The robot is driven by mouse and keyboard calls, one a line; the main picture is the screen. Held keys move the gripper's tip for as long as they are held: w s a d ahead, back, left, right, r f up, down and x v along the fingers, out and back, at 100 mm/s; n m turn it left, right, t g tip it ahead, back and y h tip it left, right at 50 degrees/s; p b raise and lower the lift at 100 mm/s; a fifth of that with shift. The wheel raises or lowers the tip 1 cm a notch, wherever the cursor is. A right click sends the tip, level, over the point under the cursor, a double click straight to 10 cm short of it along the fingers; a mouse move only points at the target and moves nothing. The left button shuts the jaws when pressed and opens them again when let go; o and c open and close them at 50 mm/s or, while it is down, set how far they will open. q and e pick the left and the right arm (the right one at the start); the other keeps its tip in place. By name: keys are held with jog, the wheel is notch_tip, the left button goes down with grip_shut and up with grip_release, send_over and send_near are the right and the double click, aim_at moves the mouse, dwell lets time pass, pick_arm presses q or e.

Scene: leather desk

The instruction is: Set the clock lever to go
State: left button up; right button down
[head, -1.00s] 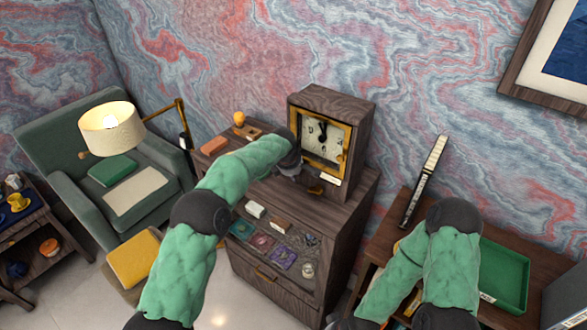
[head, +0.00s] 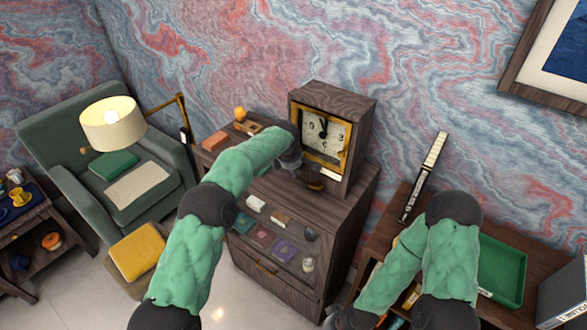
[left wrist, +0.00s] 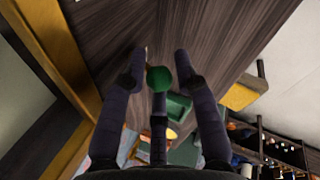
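The clock (head: 322,135) has a dark wooden case, a pale dial and a brass frame, and stands on the wooden cabinet. A small green ball (left wrist: 159,78), possibly the lever's knob, shows between the fingertips, and contact cannot be made out. The lever is not clearly seen in the head view.
The cabinet (head: 318,222) has small items on its top and in its display. A green armchair (head: 62,130) and lamp (head: 112,124) stand to the left. A desk with a green tray (head: 503,272) is to the right.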

pick_arm(q)
jog(key=shift+d, duration=0.1)
jog(key=shift+s+r, duration=0.1)
jog(key=shift+r, duration=0.15)
jog(key=v, duration=1.1)
jog(key=shift+r, duration=0.2)
jog(key=shift+s, duration=0.1)
